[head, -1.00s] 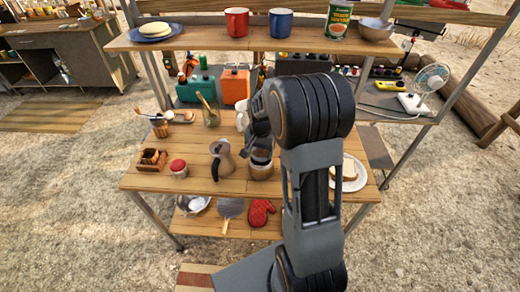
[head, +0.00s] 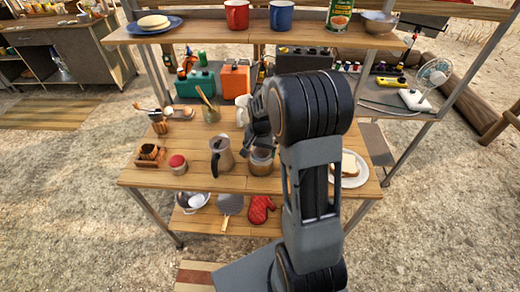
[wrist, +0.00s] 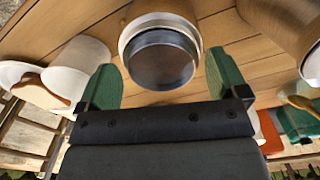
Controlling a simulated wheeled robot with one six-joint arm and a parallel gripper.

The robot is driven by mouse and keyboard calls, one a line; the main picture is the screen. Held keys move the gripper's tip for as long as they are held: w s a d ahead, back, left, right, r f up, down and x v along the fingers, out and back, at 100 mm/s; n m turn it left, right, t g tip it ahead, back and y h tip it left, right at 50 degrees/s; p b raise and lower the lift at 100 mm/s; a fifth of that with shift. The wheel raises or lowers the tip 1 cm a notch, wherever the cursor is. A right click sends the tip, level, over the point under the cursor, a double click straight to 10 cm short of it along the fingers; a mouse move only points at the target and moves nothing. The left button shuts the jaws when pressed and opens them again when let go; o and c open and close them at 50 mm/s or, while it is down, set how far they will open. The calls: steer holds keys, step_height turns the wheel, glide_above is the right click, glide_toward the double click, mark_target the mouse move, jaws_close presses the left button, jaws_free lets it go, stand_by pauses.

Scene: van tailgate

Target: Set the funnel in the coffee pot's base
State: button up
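In the head view my gripper (head: 260,142) hangs over a brownish round vessel with a rim (head: 261,163), which looks like the coffee pot's base. In the wrist view its green fingertips (wrist: 165,80) are spread apart. A round shiny metal piece (wrist: 160,60) sits in the pale rim of the vessel, between and beyond the fingers, with gaps on both sides. I cannot tell whether this metal is the funnel or the base's inside. A metal pot with a dark handle (head: 222,156), likely the coffee pot's upper part, stands just left of the vessel.
A red-lidded jar (head: 178,164) and a wooden box (head: 150,156) stand at the table's left. A glass with utensils (head: 210,114) and a white mug (head: 242,110) are behind. A plate with bread (head: 360,172) is at right. The upper shelf (head: 190,42) overhangs the back.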

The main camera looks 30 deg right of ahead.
steer(key=shift+o, duration=0.6)
steer(key=shift+r, duration=0.1)
step_height(320, 180, up, 14)
steer(key=shift+f, duration=0.2)
stand_by(0.4)
steer(key=s+a+n+t, duration=0.2)
steer(key=s+a+n, duration=0.2)
steer(key=s, duration=0.3)
steer(key=s+a+n+t, duration=0.1)
steer(key=s+a+n, duration=0.4)
steer(key=s, duration=0.3)
steer(key=shift+s+a+f+t, duration=0.2)
steer(key=shift+s+f+t, duration=0.1)
steer(key=shift+t, duration=0.1)
